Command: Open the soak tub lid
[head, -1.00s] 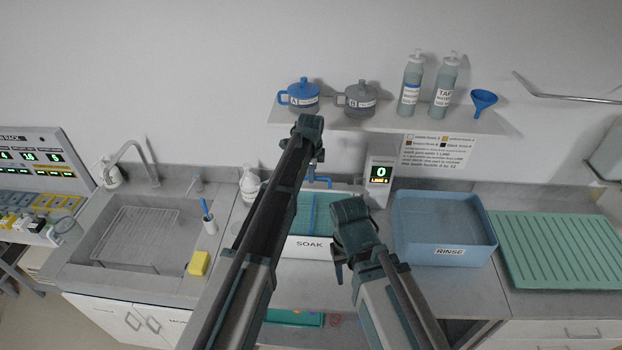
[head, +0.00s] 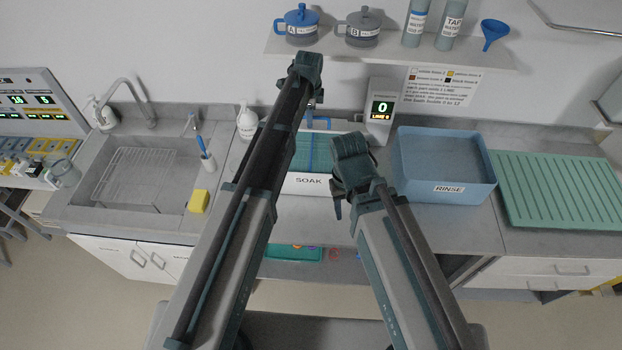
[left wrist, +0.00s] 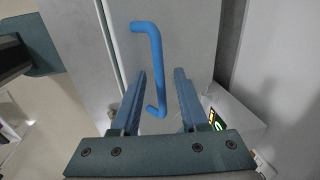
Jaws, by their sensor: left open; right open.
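The white soak tub (head: 308,184), labelled SOAK, stands on the counter behind my arms. Its top shows teal with a blue strip, partly hidden by both arms. A blue bar handle (head: 320,119) shows at its far edge. In the left wrist view the blue handle (left wrist: 154,62) stands before a grey surface, its lower end between the open fingers of my left gripper (left wrist: 160,85). I cannot tell whether they touch it. In the head view my left gripper (head: 314,98) is near the handle. My right gripper (head: 338,205) is open and empty at the tub's front right.
A display unit (head: 380,112) stands behind the tub at right. A blue rinse basin (head: 447,189) and a green draining mat (head: 560,190) lie further right. A sink (head: 135,178), yellow sponge (head: 199,201) and white bottle (head: 247,121) are left. A shelf (head: 390,48) hangs above.

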